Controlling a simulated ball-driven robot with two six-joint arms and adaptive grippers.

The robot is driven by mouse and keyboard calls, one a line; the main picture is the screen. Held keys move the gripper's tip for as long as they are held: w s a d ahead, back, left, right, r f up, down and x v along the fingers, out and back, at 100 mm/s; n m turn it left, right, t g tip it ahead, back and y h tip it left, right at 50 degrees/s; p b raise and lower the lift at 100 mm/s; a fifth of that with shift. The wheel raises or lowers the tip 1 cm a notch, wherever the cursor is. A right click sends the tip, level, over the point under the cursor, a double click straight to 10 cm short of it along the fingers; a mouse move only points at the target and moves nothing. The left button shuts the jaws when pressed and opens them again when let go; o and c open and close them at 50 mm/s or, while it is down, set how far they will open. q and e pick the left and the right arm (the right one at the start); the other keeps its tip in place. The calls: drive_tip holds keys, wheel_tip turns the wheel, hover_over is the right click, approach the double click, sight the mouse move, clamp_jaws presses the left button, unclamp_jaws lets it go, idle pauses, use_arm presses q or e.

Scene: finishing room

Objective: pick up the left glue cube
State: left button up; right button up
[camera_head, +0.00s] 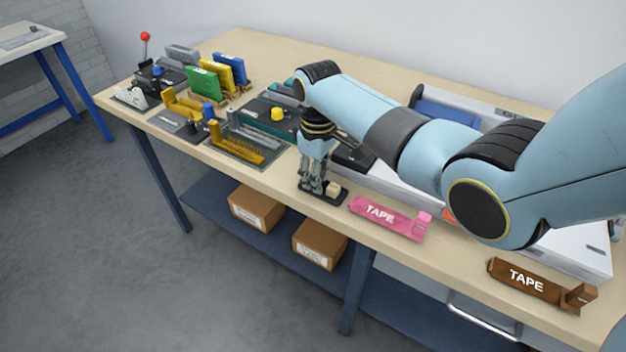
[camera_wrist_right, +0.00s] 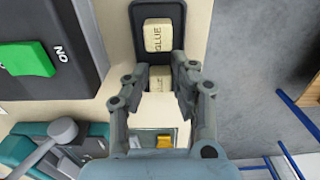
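Two pale, cream-coloured glue cubes stand in a small black tray (camera_head: 327,201) at the front edge of the bench. The right glue cube (camera_head: 333,187) is free beside my right gripper (camera_head: 314,186). It also shows in the right wrist view (camera_wrist_right: 158,36) with the word GLUE on it. The left glue cube (camera_wrist_right: 160,78) is between the fingertips of my right gripper (camera_wrist_right: 160,77), which look closed against its sides. In the head view the gripper hides this cube. My left gripper is not in view.
A pink tape holder (camera_head: 388,217) lies right of the tray, and a brown one (camera_head: 540,285) farther right. A black device with a green switch (camera_wrist_right: 26,59) is close by. Yellow, green and blue fixtures (camera_head: 203,82) crowd the bench's left part.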

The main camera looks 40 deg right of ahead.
drive_tip(key=shift+c, duration=0.8)
